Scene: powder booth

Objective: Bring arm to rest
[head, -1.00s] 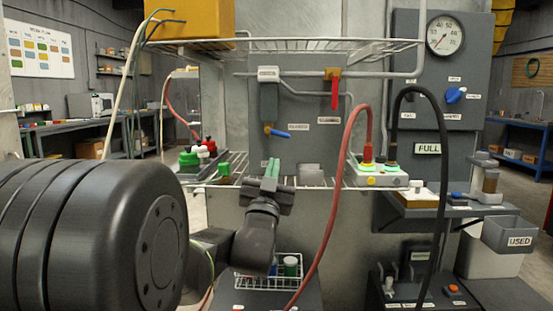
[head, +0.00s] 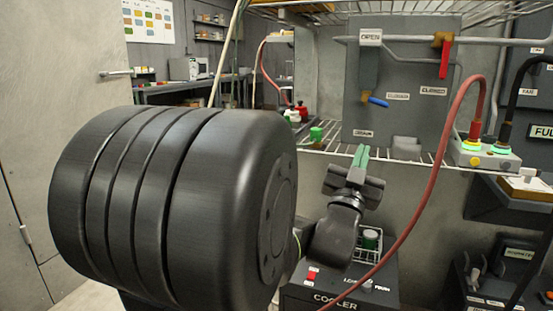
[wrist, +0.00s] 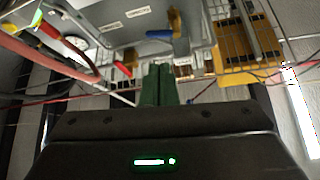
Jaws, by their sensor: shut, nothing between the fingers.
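My gripper (head: 360,156) shows in the head view with its green fingers pointing up, in front of the wire shelf and the grey panel. The fingers are together with nothing between them. In the wrist view my gripper (wrist: 158,72) also has its two green fingers side by side, shut and empty. The dark wrist body fills the lower part of that view. My large black arm joint covers the left middle of the head view and hides what is behind it.
The wire shelf (head: 335,150) runs just behind my gripper. A red hose (head: 437,178) loops down to the right of it. The cooler (head: 337,298) and a wire basket (head: 369,247) with jars are below. A blue-handled valve (head: 378,101) is on the panel (head: 415,90).

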